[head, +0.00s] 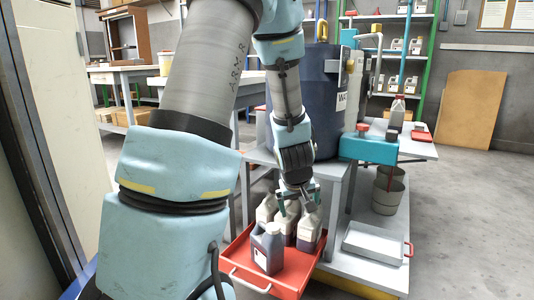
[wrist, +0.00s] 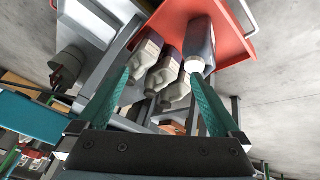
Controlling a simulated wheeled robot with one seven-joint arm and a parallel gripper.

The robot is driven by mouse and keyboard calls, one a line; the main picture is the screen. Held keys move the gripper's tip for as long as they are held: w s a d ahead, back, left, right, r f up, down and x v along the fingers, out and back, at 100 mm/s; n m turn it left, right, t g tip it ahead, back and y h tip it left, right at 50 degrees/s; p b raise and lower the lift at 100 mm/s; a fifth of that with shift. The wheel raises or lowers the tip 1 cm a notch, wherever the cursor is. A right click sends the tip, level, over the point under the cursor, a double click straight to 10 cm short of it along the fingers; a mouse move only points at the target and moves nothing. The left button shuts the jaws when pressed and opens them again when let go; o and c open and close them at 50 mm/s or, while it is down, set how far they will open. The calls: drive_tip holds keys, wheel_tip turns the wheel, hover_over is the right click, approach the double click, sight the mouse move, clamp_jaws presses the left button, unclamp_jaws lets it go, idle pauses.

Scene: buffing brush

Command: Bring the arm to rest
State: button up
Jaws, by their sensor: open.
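My gripper (head: 298,194) hangs at the end of my bent arm, just above a group of bottles in the head view. Its two green fingers show apart in the wrist view (wrist: 160,80), with nothing clamped between them. The bottles, one dark with a white label (head: 267,250) and others paler (head: 308,232), stand in a red tray (head: 285,288). In the wrist view the bottles, such as the dark one (wrist: 199,42), lie just beyond the fingertips. I cannot tell whether a finger touches one.
A workbench with a dark blue drum (head: 305,110) stands behind the tray. Open floor lies at far right. A pale cabinet (head: 45,100) stands at left.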

drive_tip(key=s+a+r+m+g+y+p, duration=0.1)
drive_tip(key=s+a+r+g, duration=0.1)
drive_tip(key=s+a+r, duration=0.35)
drive_tip(key=s+a+r+m+g+p, duration=0.1)
drive_tip(key=s+a+r+m+g, duration=0.1)
drive_tip(key=s+a, duration=0.65)
wheel_tip(320, 180, up, 38)
drive_tip(key=w+a+p, duration=0.1)
drive_tip(key=p, duration=3.6)
drive_tip(key=shift+w+a+f+y+p, duration=0.15)
drive_tip(key=shift+a+f+y+p, duration=0.1)
drive_tip(key=shift+y+p, duration=0.05)
